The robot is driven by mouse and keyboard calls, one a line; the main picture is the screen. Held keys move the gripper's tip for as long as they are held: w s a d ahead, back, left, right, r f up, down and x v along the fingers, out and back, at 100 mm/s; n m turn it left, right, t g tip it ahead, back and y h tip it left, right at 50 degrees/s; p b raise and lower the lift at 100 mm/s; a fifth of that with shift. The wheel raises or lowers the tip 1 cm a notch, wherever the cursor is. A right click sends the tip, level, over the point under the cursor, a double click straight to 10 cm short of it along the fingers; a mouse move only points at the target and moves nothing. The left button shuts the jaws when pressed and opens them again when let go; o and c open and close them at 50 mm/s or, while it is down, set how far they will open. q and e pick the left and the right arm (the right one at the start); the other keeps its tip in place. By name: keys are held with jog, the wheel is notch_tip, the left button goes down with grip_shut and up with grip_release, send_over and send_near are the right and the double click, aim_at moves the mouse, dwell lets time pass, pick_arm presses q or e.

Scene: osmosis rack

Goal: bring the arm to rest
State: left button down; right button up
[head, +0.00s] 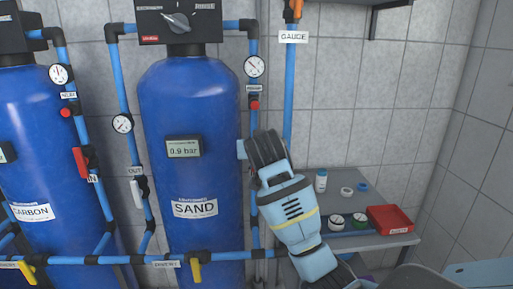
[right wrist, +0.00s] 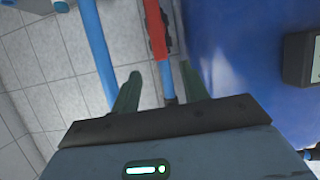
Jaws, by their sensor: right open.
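My right arm comes in from the lower right in the head view. Its gripper (head: 264,148) is at the right side of the blue SAND tank (head: 190,105), in front of the vertical blue pipe there. Its fingertips are largely hidden behind the hand in that view. In the right wrist view the two dark fingers (right wrist: 158,88) stand apart with nothing gripped. A red part (right wrist: 156,30) on a blue pipe (right wrist: 169,82) shows beyond the gap between them. The exact distance to it cannot be told. My left gripper is not in view.
A grey shelf (head: 395,240) at the lower right holds a red tray (head: 390,219), a small bottle (head: 321,181), rings and round gauges. Pipes with gauges (head: 254,66) flank the tank. The CARBON tank (head: 45,140) stands left. Open space lies before the tiled wall, upper right.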

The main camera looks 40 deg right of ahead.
jog(key=s+a+f+n+y, duration=0.1)
jog(key=s+a+f+n, duration=0.15)
jog(key=f, duration=0.75)
jog(key=s+a+f+n+y, duration=0.1)
jog(key=s+a+f+y, duration=0.2)
jog(key=f, duration=0.6)
jog(key=s+a+f+n, duration=0.2)
jog(key=s+a+f, duration=0.15)
jog(key=f, duration=0.65)
jog(key=s+a+f+y, duration=0.1)
jog(key=s+a+f, duration=0.2)
jog(key=s, duration=0.6)
jog(key=s+a+f+n+g+y, duration=0.1)
jog(key=s+a+f, duration=0.3)
jog(key=s+f, duration=0.4)
jog(key=s+a+f+n+g+y, duration=0.1)
jog(key=s+a+f, duration=0.3)
jog(key=s, duration=0.7)
notch_tip(320, 180, down, 2)
jog(key=shift+s+f+y, duration=0.25)
jog(key=shift+y, duration=0.45)
jog(key=shift+a+n, duration=0.1)
jog(key=shift+n, duration=0.15)
